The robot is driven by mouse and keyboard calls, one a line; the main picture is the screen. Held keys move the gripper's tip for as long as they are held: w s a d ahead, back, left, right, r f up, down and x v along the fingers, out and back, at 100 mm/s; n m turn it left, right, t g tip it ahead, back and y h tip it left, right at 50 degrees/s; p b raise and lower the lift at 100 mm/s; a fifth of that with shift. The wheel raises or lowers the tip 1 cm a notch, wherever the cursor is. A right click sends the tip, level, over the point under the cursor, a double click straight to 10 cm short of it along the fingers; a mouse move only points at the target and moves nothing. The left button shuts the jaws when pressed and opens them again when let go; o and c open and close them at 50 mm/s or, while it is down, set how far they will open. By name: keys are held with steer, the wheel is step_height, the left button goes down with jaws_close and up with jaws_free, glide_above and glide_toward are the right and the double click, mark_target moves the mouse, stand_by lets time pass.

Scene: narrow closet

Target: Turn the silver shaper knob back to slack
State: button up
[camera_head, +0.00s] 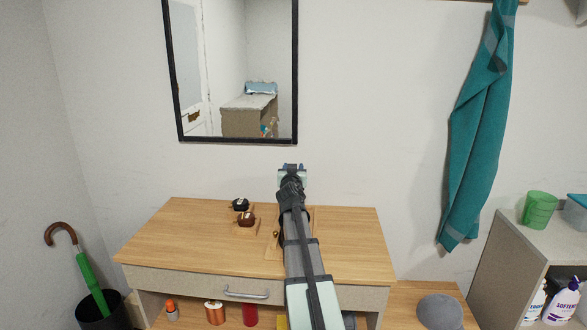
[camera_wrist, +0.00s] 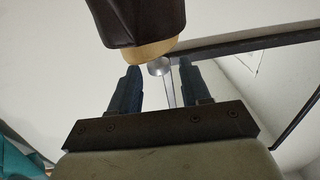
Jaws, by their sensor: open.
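The silver shaper knob (camera_wrist: 158,66) is a small round metal disc in the wrist view. It sits at the end of a tan piece (camera_wrist: 145,50) that sticks out of a dark brown body (camera_wrist: 135,18). My gripper (camera_wrist: 160,70) is open, with one dark finger on each side of the knob. Gaps show between the knob and both fingertips; whether its depth matches theirs I cannot tell. A thin pale rod or strip shows below the knob. In the head view my gripper (camera_head: 292,170) is over the back of the wooden table, and my arm hides the knob.
The wooden table (camera_head: 180,235) carries a black item (camera_head: 240,204) and a brown item (camera_head: 247,220) left of my arm. A framed mirror (camera_head: 230,138) hangs behind. A teal cloth (camera_head: 475,140) hangs at right. The tabletop's left part is clear.

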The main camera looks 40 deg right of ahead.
steer(key=v, duration=1.1)
steer(key=shift+s+a, duration=0.15)
steer(key=shift+a, duration=0.05)
steer(key=w+a+n+t+y, duration=0.1)
steer(key=w+a+n+y, duration=0.15)
steer(key=w+a, duration=0.65)
steer(key=s+d+m+g+h, duration=0.5)
steer(key=d+m+g+h, duration=0.1)
steer(key=m+g+h, duration=0.1)
steer(key=x, duration=1.4)
steer(key=shift+w+a, duration=0.15)
steer(key=shift+w, duration=0.15)
jaws_close()
